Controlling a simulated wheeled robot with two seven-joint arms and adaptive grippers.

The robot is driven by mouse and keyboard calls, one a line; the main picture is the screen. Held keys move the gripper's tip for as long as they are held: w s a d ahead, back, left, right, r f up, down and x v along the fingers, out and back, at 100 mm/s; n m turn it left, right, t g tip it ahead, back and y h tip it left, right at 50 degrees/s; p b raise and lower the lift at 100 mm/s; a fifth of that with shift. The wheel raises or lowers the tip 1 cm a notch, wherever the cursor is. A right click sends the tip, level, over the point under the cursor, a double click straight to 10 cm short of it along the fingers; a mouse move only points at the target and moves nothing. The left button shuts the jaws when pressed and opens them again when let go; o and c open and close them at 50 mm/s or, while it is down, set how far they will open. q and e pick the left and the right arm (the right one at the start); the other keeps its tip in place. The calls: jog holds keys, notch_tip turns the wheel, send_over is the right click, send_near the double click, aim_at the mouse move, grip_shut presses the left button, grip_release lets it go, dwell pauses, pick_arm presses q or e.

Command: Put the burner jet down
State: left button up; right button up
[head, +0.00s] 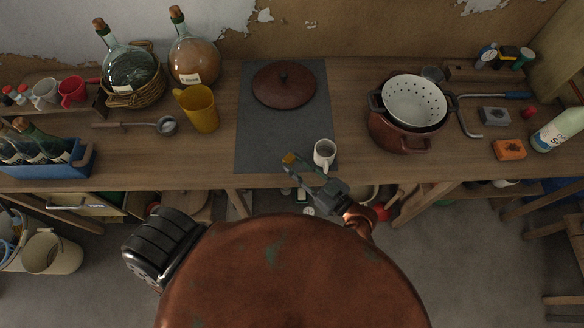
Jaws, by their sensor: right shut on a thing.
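My right gripper (291,166) is in front of the worktop's front edge, near the middle, with its fingers pointing left and away from me. It is shut on a small brass-orange piece at its fingertips, which I take to be the burner jet (289,158). A white mug (324,154) stands on the mat's front right corner, just right of the jet. My left gripper is not in view.
A brown lid (284,84) lies on the mat's back. A white colander (414,101) sits in a copper pot (400,138) to the right. A yellow jug (199,108), ladle (167,125) and demijohns (193,62) stand left. The mat's middle is clear.

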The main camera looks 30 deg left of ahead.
jog(key=shift+w+a+f, duration=0.15)
jog(key=shift+a+f, duration=0.25)
jog(key=shift+f, duration=0.1)
jog(key=shift+w+a+f, duration=0.15)
jog(key=shift+a+f, duration=0.25)
jog(key=shift+f, duration=0.1)
notch_tip(320, 180, down, 2)
jog(key=shift+a+f+b, duration=0.15)
jog(key=shift+f+b, duration=0.05)
jog(key=shift+b, duration=0.2)
jog(key=shift+f, duration=0.6)
jog(key=o, duration=0.8)
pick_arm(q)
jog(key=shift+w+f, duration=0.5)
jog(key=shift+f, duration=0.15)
pick_arm(e)
jog(key=o, duration=0.4)
jog(key=shift+c, duration=0.2)
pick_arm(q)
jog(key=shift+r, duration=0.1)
pick_arm(e)
jog(key=shift+r, duration=0.15)
